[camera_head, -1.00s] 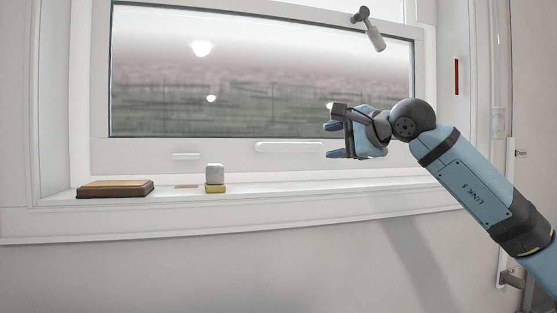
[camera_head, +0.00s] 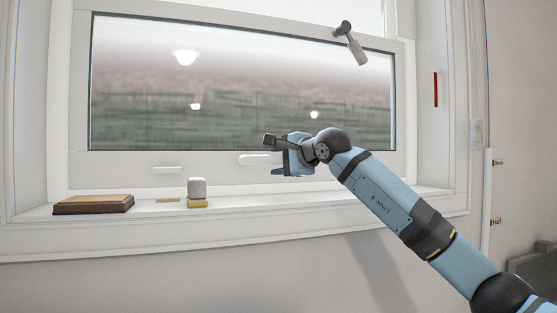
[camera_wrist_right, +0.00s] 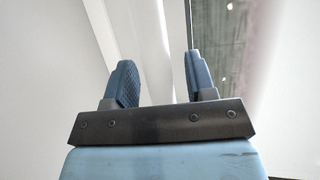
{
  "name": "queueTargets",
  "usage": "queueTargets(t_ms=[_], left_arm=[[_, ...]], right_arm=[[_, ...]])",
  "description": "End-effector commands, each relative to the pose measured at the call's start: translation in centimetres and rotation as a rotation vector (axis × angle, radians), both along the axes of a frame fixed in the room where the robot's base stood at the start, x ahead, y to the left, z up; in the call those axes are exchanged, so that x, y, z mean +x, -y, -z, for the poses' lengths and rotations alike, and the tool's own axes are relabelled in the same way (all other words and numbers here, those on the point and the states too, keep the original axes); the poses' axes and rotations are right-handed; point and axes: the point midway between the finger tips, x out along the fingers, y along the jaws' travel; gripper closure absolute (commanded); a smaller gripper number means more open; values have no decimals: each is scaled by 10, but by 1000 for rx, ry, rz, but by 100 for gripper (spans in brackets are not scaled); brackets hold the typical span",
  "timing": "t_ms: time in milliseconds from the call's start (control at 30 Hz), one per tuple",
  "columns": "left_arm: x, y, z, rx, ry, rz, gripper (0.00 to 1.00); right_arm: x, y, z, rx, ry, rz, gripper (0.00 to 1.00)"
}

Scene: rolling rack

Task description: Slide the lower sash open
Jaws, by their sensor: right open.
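The lower sash (camera_head: 215,165) is a white frame around a wide pane, with its bottom rail just above the sill. A long white pull handle (camera_head: 256,160) is on that rail; my right gripper hides its right end. A smaller white fitting (camera_head: 167,170) is to its left. My right gripper (camera_head: 271,156) is in front of the handle's right part, open, with its fingers pointing left. I cannot tell if it touches. In the right wrist view the two blue fingers (camera_wrist_right: 160,76) stand apart with nothing gripped between them. My left gripper is not in view.
On the sill (camera_head: 300,200) stand a brown book-like block (camera_head: 93,204) and a pale cube on a yellow base (camera_head: 197,192). A flat tan piece (camera_head: 168,200) lies between them. A red strip (camera_head: 436,90) is on the right jamb.

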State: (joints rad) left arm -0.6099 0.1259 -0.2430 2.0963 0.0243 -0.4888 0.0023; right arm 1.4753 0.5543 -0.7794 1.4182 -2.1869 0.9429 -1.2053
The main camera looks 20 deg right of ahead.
Motion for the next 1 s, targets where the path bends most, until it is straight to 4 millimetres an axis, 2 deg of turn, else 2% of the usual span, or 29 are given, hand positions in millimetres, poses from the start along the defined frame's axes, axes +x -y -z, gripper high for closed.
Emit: queueTargets(t_ms=[267, 300, 500, 533, 767, 867, 1000], left_arm=[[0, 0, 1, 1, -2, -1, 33], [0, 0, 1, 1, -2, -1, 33], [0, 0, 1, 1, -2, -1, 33], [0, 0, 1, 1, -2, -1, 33], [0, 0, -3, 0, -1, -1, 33], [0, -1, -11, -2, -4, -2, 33], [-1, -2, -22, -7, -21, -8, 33]], right_arm=[[2, -1, 0, 0, 1, 0, 49], [2, -1, 0, 0, 0, 0, 52], [2, -1, 0, 0, 0, 0, 98], [2, -1, 0, 0, 0, 0, 100], [2, -1, -6, 0, 1, 0, 100], [1, -1, -20, 1, 3, 0, 100], [2, 0, -54, 2, 5, 2, 100]])
